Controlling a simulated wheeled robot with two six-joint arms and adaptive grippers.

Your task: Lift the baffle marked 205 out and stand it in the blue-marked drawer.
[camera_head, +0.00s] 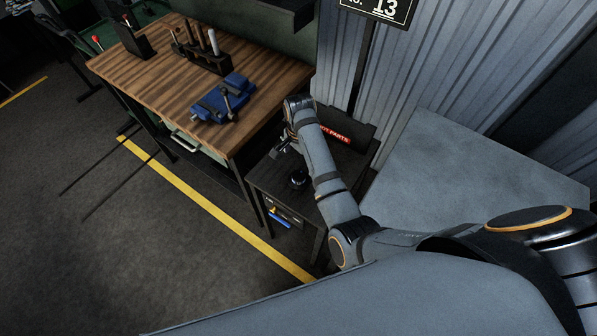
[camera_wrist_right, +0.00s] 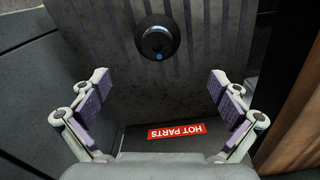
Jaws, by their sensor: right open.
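My right gripper (camera_head: 285,146) is over a small dark stand (camera_head: 262,178) beside the workbench. In the right wrist view its two fingers (camera_wrist_right: 160,92) are spread wide with nothing between them. A round black piece (camera_head: 298,180) sits on the stand's top, apart from the gripper; in the wrist view a round black piece with a small blue dot (camera_wrist_right: 158,42) lies beyond the fingertips. No number 205 is readable on it. A blue strip (camera_head: 280,218) shows low at the stand's front; I cannot tell whether it marks a drawer. My left gripper is not in view.
A red HOT PARTS label (camera_wrist_right: 176,130) is at the stand's back edge. The wooden workbench (camera_head: 150,77) holds a blue vise (camera_head: 222,100) and a dark tool rack (camera_head: 205,58). A sign post rises behind. The floor left of the yellow line (camera_head: 215,208) is mostly clear.

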